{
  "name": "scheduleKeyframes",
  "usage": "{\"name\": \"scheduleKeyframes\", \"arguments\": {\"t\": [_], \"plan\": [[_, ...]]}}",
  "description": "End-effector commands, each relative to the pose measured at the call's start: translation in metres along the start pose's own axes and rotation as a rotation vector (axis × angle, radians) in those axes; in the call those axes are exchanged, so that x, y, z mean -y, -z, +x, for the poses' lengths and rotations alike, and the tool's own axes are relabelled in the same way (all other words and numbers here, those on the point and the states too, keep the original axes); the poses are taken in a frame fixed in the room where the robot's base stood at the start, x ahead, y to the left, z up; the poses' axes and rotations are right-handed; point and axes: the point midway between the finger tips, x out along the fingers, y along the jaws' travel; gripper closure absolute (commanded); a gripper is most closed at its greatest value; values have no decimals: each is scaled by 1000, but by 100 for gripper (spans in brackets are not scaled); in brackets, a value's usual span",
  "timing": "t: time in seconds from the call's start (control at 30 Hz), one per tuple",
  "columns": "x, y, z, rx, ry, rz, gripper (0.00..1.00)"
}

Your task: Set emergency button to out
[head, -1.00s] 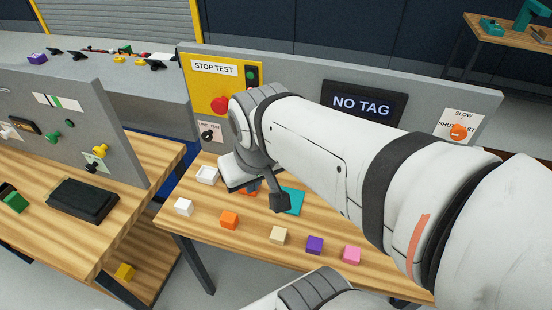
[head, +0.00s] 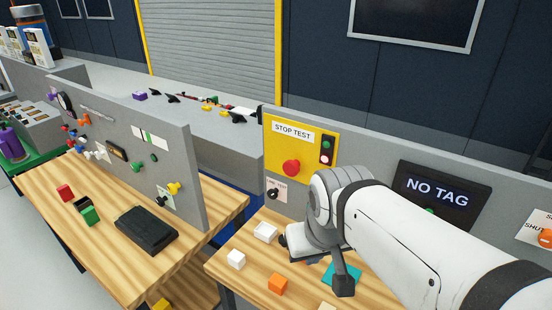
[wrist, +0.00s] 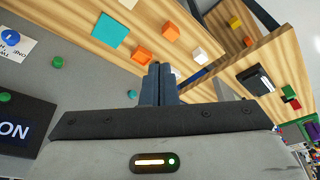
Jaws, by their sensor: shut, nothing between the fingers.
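The emergency button is a red mushroom button (head: 291,168) on a yellow plate (head: 276,148) labelled STOP TEST. My gripper (wrist: 157,72) is shut and empty in the wrist view, above the table.
A dark light box (head: 327,150) with green and red spots sits right of the button. A black knob (head: 272,193) is below it. A NO TAG screen (head: 436,190) is farther right. White (head: 236,259) and orange (head: 278,285) cubes and a teal square (head: 342,273) lie on the wooden table.

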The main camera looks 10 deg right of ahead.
Motion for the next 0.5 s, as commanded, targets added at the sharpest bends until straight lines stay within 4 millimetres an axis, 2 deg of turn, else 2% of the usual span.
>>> {"name": "scheduleKeyframes", "arguments": {"t": [0.07,0.17,0.27,0.37,0.5], "plan": [[0,0,0,0,0,0,100],[1,3,3,-10,4,-2,92],[8,20,18,-71,29,-13,84],[21,57,42,-199,70,-28,75],[39,125,72,-439,115,-35,64]]}}
